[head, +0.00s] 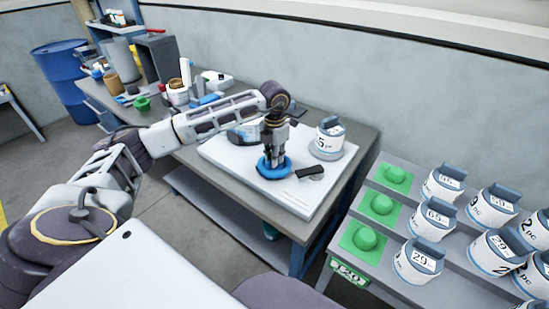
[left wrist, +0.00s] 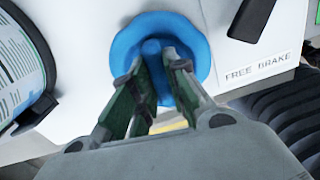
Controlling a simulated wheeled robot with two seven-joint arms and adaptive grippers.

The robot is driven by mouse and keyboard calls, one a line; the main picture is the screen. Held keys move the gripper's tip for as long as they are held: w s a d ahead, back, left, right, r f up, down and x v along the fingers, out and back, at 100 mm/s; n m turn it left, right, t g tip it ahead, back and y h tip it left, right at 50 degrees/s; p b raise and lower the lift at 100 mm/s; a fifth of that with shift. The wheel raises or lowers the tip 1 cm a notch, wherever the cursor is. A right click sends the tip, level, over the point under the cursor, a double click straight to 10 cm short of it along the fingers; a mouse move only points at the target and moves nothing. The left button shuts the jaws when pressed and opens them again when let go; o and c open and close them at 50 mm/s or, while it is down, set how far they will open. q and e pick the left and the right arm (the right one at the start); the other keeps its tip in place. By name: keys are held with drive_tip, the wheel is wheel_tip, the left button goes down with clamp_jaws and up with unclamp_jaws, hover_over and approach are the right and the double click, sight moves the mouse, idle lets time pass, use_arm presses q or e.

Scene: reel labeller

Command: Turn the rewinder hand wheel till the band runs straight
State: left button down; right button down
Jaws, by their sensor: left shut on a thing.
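The blue hand wheel (head: 264,173) lies on the white machine top (head: 318,198) on the bench. It also shows in the left wrist view (left wrist: 128,47). My left gripper (head: 274,155) points down over the wheel. In the left wrist view its fingers (left wrist: 160,70) are shut on the blue grip that stands up from the wheel. A printed roll (left wrist: 14,70) shows at the left edge of that view; I cannot tell whether its band runs straight. My right gripper is not in view.
A black lever (left wrist: 252,15) sits beside a "FREE BRAKE" label (left wrist: 258,67). A white reel (head: 330,136) stands on the machine top's far side. Tools and pots crowd the bench's far left.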

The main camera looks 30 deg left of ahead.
use_arm(q)
drive_tip(key=c, duration=1.4)
unclamp_jaws()
wheel_tip(320, 180, up, 12)
idle(0.3)
